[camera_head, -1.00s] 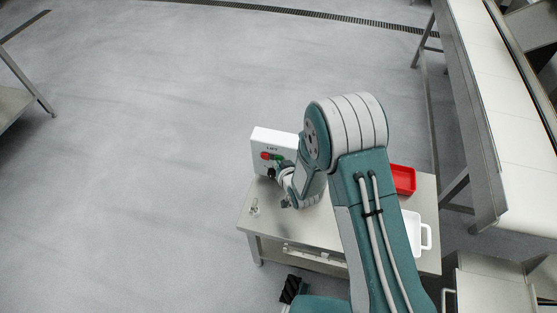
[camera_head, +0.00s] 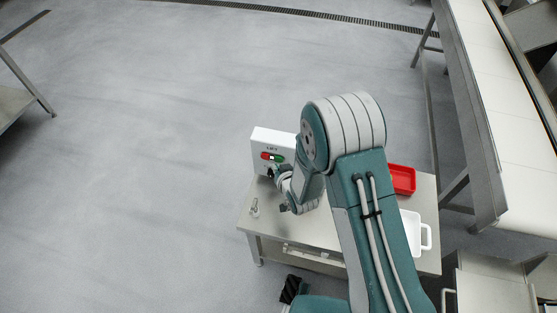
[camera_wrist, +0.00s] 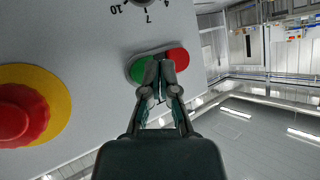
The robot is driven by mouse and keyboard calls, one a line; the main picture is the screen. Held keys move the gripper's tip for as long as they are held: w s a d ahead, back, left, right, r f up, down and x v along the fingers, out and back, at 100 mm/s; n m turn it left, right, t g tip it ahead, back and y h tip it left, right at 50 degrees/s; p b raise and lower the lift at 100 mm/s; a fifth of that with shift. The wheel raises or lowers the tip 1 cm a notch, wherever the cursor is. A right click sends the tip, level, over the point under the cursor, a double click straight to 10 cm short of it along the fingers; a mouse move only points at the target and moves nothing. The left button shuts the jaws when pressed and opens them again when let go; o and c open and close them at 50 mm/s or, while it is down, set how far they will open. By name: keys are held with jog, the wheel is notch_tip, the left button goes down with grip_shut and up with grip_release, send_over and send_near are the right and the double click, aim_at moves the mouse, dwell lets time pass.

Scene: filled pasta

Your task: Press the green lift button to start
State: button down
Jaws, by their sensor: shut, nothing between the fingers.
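The white lift control box (camera_head: 288,137) stands on a small metal table. On its face are a red button (camera_head: 265,155) and the green lift button (camera_head: 279,159); in the wrist view, which is turned over, the green button (camera_wrist: 137,70) and red button (camera_wrist: 180,58) share one oval plate. My gripper (camera_wrist: 160,66) is shut and empty, its fingertips in front of this plate at the green button's inner edge, covering part of it. I cannot tell whether they touch it. In the head view my gripper (camera_head: 272,172) is small and dark, close below the buttons.
A large red knob on a yellow disc (camera_wrist: 60,98) and a numbered dial (camera_wrist: 140,3) are also on the box face. The table (camera_head: 245,222) holds a small clear item (camera_head: 254,207), a red tray (camera_head: 402,179) and a white tray (camera_head: 427,236). A conveyor (camera_head: 500,120) stands right.

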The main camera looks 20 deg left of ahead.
jog(key=s, duration=0.5)
jog(key=shift+d, duration=0.3)
dwell(0.7)
